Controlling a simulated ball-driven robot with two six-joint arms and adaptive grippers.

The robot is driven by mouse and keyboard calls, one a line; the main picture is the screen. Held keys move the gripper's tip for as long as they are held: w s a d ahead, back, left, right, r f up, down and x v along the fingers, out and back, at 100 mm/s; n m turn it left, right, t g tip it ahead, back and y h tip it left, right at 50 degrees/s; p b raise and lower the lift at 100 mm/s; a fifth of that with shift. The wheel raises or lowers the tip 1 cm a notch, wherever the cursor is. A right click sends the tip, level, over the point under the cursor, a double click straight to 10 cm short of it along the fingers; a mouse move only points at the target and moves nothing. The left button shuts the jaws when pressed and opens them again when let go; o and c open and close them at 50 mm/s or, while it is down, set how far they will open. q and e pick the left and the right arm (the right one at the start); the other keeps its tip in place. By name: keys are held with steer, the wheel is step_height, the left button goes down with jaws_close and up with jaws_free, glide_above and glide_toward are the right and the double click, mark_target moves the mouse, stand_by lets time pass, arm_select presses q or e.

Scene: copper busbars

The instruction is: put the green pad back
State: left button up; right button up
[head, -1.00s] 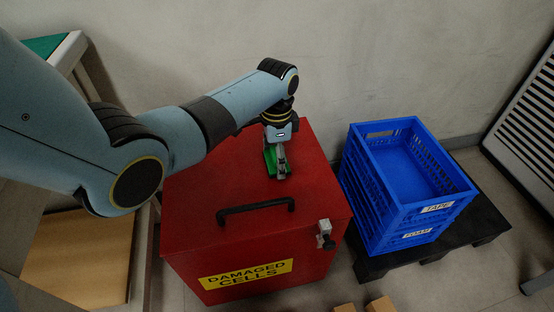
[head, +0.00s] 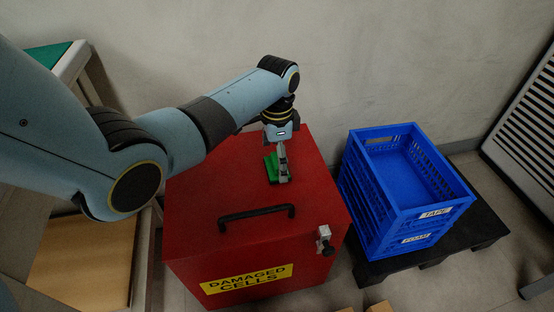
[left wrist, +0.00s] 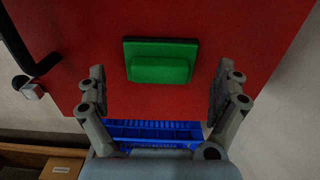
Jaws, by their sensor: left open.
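The green pad (head: 271,168) lies on the lid of the red box (head: 190,215) marked "DAMAGED CELLS". In the left wrist view the green pad (left wrist: 159,66) is a block on a thin dark backing, flat on the red surface. My left gripper (head: 281,178) is above the lid at the pad and hides part of it in the head view. In the left wrist view my left gripper (left wrist: 158,88) is open, its fingers apart on either side below the pad, with nothing between them. My right gripper is not in view.
A black handle (head: 257,212) and a latch (head: 324,240) are on the red box. Blue crates (head: 400,190) labelled "TAPE" and "FOAM" stand on a black pallet (head: 480,225) at the right. A table with a green top (head: 45,55) is at the far left.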

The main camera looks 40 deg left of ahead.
arm_select(q)
step_height(320, 180, up, 10)
steer(key=p, duration=0.3)
steer(key=shift+f, duration=0.15)
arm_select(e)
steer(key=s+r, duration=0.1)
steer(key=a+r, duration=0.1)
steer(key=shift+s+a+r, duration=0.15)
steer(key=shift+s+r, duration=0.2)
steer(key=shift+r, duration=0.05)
